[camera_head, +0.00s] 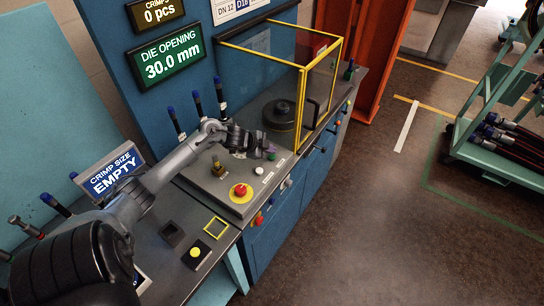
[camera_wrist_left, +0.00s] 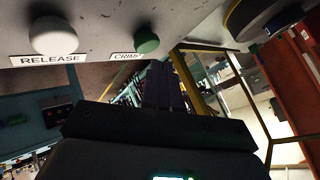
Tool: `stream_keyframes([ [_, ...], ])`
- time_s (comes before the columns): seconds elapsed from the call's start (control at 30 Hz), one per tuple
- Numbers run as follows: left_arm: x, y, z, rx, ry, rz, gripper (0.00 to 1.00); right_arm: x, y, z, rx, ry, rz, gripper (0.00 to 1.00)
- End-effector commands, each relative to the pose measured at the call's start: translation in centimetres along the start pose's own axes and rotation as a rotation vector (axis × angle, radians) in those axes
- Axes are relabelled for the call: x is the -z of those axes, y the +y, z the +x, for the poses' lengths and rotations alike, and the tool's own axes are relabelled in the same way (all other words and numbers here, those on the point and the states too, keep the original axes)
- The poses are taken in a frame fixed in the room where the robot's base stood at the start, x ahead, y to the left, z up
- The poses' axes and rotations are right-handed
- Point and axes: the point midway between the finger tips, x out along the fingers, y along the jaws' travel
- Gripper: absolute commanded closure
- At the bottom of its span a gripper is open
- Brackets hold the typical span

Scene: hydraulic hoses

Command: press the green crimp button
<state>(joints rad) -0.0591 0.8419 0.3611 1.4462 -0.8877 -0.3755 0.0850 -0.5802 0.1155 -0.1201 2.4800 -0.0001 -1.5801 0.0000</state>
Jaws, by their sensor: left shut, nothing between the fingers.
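The green crimp button (camera_wrist_left: 147,40) is on the grey control panel in the left wrist view, above its label "CRIMP". In the head view it is mostly masked by my gripper. My left gripper (camera_head: 267,151) is over the far right part of the panel, close to the button. Its dark fingers also show in the left wrist view (camera_wrist_left: 163,85), shut and empty, with their tips just below and right of the button. A gap seems to remain, but I cannot tell its size. My right gripper is not in view.
The white release button (camera_wrist_left: 53,35) sits left of the green one. A red emergency knob (camera_head: 240,191) stands nearer on the panel. The yellow-framed guard (camera_head: 301,100) encloses the dark die head (camera_head: 279,115) beyond. The display reads "EMPTY" (camera_head: 114,182).

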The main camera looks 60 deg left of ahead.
Motion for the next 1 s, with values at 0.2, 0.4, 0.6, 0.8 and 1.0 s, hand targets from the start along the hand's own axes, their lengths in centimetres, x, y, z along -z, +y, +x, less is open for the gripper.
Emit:
stream_keyframes([
  [0.2, -0.26, 0.30, 0.35, -0.001, 0.000, 0.000, 1.00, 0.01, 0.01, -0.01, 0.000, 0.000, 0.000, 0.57],
  [0.4, -0.44, 0.44, 0.59, 0.000, 0.000, -0.001, 1.00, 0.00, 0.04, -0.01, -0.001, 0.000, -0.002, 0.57],
  [0.6, -0.43, 0.45, 0.59, 0.000, 0.000, 0.000, 1.00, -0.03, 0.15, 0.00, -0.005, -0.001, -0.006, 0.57],
  [0.8, -0.46, 0.48, 0.63, 0.000, 0.000, 0.000, 1.00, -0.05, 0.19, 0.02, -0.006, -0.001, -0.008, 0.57],
  [1.0, -0.57, 0.59, 0.78, -0.001, 0.000, 0.000, 1.00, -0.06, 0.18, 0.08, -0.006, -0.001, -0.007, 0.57],
])
